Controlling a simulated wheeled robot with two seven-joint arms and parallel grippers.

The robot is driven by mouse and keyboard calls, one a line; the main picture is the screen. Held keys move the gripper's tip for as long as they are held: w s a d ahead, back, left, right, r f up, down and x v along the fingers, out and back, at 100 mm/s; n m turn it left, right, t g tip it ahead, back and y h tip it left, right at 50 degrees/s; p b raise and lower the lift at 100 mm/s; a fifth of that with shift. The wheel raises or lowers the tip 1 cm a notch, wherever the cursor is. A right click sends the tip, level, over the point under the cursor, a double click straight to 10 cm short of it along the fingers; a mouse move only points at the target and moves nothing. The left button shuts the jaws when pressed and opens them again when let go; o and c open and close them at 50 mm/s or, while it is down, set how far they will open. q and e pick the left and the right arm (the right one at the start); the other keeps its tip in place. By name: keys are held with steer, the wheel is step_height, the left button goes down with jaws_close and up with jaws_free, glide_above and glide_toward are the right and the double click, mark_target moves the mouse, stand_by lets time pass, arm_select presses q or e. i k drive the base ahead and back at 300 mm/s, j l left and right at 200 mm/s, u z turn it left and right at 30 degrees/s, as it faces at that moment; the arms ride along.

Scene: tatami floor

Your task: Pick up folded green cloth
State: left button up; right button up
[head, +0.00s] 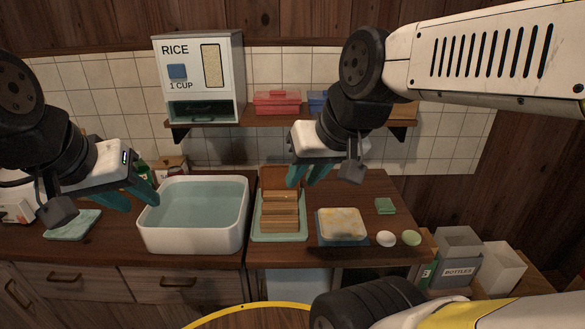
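A flat, pale green folded cloth (72,224) lies on the wooden counter at the far left. A smaller, darker green folded piece (385,206) lies on the counter at the right; I cannot tell if it is a cloth or a sponge. My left gripper (138,203) has teal fingers apart with nothing between them. It hangs right of the pale cloth, near the basin's left rim. My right gripper (306,178) also has its fingers apart and empty, above the wooden rack, left of the small green piece.
A white basin of water (152,232) stands mid-counter. Right of it are a green tray (279,238) with a wooden rack (281,212), a yellowish block on a blue cloth (342,223), and two small round items (386,239). A shelf (215,122) holds a rice dispenser (199,78). Bins (460,266) stand at right.

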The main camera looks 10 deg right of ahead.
mark_target(384, 206)
steer(key=z, duration=1.4)
